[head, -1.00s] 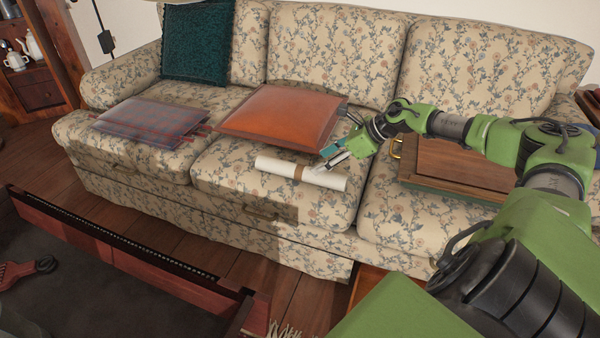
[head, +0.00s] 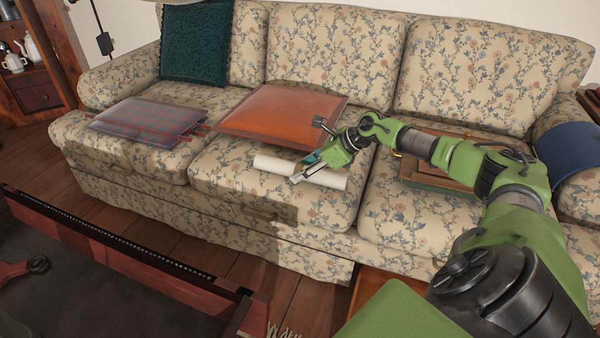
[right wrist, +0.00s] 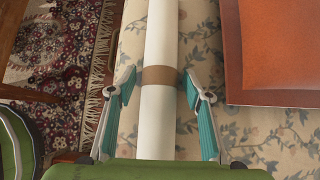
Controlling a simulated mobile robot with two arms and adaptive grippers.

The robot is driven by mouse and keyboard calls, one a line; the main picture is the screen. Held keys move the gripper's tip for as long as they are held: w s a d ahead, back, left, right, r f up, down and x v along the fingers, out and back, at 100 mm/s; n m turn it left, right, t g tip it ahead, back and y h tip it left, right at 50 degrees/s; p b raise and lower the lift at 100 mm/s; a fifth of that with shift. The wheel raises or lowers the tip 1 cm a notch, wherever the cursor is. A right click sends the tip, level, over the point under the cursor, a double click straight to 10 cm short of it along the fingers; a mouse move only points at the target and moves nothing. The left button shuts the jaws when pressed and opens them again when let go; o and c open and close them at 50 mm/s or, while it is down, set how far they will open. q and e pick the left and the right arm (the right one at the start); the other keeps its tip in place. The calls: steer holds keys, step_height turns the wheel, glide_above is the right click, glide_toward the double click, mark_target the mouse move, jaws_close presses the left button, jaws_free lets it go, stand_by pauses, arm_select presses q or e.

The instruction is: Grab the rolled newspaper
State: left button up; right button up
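The rolled newspaper (head: 330,179) is a white roll with a brown band around its middle. It lies on the middle seat of the floral sofa, in front of an orange cushion. My right gripper (head: 301,174) is over the middle of the roll and hides the band in the head view. In the right wrist view the newspaper (right wrist: 158,112) runs between the two teal fingers of my right gripper (right wrist: 159,90). The fingers stand apart on either side near the band (right wrist: 159,76), with gaps to the roll. My left gripper is not in view.
The orange cushion (head: 283,113) lies just behind the roll, and a plaid cushion (head: 150,121) is to its left. A wooden case (head: 437,172) lies on the right seat. A low table edge (head: 130,242) is in front of the sofa.

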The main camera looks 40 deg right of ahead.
steer(key=c, duration=0.9)
steer(key=shift+r, duration=0.15)
